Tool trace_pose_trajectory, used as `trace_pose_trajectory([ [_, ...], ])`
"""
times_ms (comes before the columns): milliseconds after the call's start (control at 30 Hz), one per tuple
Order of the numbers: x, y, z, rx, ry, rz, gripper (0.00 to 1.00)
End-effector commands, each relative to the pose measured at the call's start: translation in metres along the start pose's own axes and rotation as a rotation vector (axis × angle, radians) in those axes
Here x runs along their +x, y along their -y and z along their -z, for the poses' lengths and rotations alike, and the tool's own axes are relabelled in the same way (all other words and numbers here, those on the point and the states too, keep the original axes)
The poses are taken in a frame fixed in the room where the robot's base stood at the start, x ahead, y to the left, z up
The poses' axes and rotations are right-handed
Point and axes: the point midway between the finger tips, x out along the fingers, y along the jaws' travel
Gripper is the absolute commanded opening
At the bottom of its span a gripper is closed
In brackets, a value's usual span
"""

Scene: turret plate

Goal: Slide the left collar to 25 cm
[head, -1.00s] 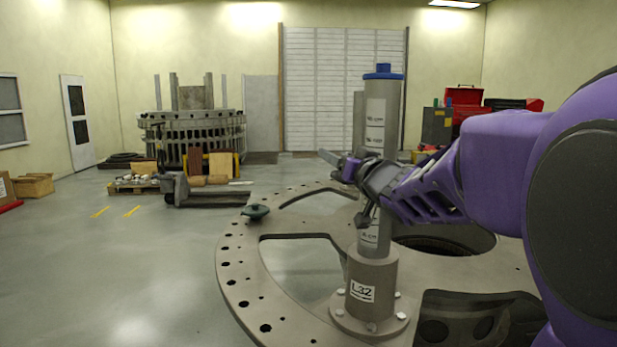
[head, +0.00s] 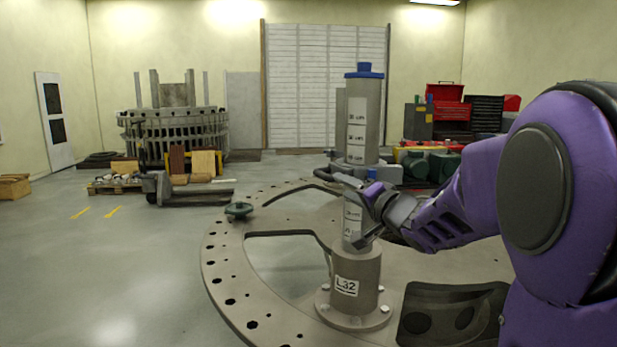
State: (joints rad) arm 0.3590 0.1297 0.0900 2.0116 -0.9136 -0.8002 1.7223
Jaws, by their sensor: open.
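A grey upright post (head: 371,104) with a blue cap (head: 364,71) stands on the turret plate (head: 222,267). White labels marked in cm run down it; their numbers are too small to read surely. A wider grey sleeve (head: 369,286) labelled L32 surrounds the post's foot above a bolted flange. My gripper (head: 363,212) is open at the post's lower half, coming from the right. Its upper finger crosses in front of the post and its lower one is just above the sleeve. Contact cannot be told.
A second grey post (head: 341,110) stands behind, mostly hidden. The plate has large cut-outs. Floor to the left is clear up to a pallet jack (head: 185,191). Red toolboxes (head: 445,110) stand far right.

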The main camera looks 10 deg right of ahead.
Motion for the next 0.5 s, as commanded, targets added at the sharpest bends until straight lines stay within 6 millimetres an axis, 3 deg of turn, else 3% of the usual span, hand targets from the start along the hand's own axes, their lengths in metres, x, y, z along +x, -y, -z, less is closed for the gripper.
trace_pose_trajectory([
  [300, 0.072, 0.000, -0.001, 0.000, 0.001, 0.002, 0.53],
  [500, 0.104, 0.000, 0.000, -0.001, 0.001, 0.000, 0.53],
])
